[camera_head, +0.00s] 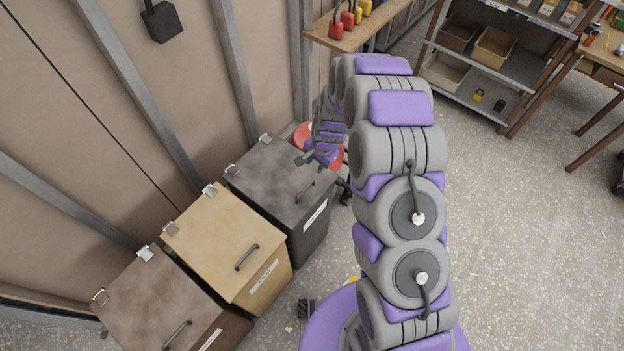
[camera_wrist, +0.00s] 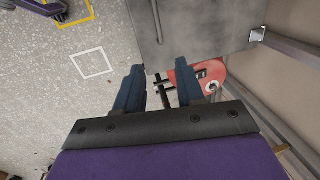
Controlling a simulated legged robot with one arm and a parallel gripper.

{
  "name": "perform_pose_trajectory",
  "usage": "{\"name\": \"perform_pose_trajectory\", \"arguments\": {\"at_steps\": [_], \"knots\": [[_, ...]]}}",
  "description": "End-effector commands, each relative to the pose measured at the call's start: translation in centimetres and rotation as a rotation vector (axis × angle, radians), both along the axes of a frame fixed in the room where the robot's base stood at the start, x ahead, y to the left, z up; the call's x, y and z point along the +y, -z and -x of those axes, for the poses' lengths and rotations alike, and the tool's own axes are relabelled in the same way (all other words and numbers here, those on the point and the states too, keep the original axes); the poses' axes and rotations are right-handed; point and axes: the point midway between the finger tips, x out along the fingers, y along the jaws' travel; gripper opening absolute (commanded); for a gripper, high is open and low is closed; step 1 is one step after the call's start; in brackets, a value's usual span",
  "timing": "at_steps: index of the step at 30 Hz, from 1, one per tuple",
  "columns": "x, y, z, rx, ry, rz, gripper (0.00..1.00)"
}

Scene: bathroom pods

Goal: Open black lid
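The black bin's lid (camera_head: 275,175) is shut flat on its box, with hinges along the wall side. Its dark bar handle (camera_head: 306,188) is near the front edge. My gripper (camera_head: 308,160) is over the lid's right part, a little beyond the handle in the head view. In the wrist view my gripper (camera_wrist: 161,85) shows two blue-grey fingers apart with nothing held between them. The lid (camera_wrist: 205,28) and its handle (camera_wrist: 157,22) are ahead of the fingertips, apart from them. The exact height over the lid is hard to tell.
A tan-lidded bin (camera_head: 222,240) and a brown-lidded bin (camera_head: 155,305) stand left of the black one. A red round stool or seat (camera_head: 330,150) is close behind the gripper; it also shows in the wrist view (camera_wrist: 208,76). The speckled floor (camera_head: 530,240) at right is clear.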

Motion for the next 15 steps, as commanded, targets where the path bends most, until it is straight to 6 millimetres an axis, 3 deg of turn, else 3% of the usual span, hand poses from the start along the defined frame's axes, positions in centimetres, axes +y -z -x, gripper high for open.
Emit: {"name": "perform_pose_trajectory", "arguments": {"at_steps": [15], "knots": [[1.2,7.9,-1.0,0.0,-0.002,0.001,0.38]]}}
